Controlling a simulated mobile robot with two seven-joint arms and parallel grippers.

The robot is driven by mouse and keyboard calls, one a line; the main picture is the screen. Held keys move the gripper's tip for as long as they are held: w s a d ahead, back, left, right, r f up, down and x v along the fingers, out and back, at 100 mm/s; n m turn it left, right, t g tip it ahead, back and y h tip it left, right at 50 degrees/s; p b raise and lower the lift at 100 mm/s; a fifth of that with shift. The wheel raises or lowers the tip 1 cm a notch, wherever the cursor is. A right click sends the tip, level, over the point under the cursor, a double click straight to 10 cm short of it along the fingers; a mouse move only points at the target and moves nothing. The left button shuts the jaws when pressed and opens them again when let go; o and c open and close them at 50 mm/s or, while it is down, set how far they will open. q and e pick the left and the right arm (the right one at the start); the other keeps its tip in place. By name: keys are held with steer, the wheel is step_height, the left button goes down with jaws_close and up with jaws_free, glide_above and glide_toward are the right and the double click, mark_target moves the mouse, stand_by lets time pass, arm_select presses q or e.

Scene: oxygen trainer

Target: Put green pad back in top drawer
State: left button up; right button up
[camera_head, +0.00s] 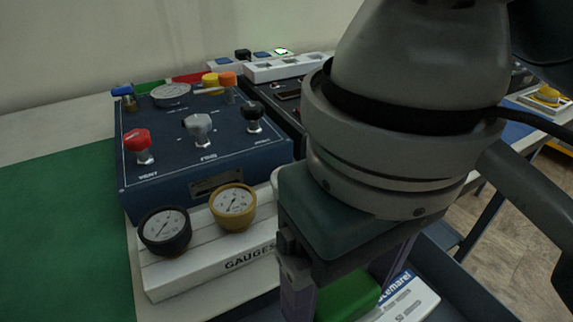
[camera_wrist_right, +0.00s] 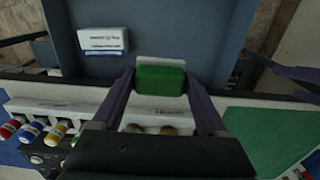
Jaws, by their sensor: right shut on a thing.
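The green pad (camera_head: 350,295) is held between the fingers of my right gripper (camera_head: 335,285), which comes down from the top right in the head view. In the right wrist view the pad (camera_wrist_right: 160,79) sits between the two fingertips of the right gripper (camera_wrist_right: 160,84). The pad is over or at the front edge of an open blue-grey drawer (camera_head: 462,288); its exact height cannot be told. The drawer interior (camera_wrist_right: 185,35) also fills the top of the right wrist view. My left gripper does not show.
A white printed box (camera_head: 410,300) lies in the drawer, beside the pad in the head view. My right arm hides the table's right part.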

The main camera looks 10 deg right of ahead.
step_height(320, 180, down, 15)
steer(key=b, duration=0.5)
steer(key=shift+s, duration=0.1)
steer(key=shift+f+b, duration=0.9)
steer(key=shift+f, duration=1.6)
steer(key=shift+f, duration=0.1)
steer(key=o, duration=1.2)
step_height(320, 180, up, 13)
steer(key=s+a+t+y+p, duration=0.2)
steer(key=s+a+y+p, duration=0.1)
steer(key=y+p, duration=0.15)
steer(key=s+d+h, duration=0.1)
steer(key=d, duration=0.4)
steer(key=s+d+m+t+h, duration=0.1)
steer(key=s+d+h, duration=0.1)
steer(key=d, duration=0.3)
steer(key=s+d+f+m+h, duration=0.1)
steer(key=d, duration=0.3)
steer(key=shift+s+d+f+t, duration=0.1)
steer(key=shift+s+d+t, duration=0.2)
steer(key=shift+d, duration=0.1)
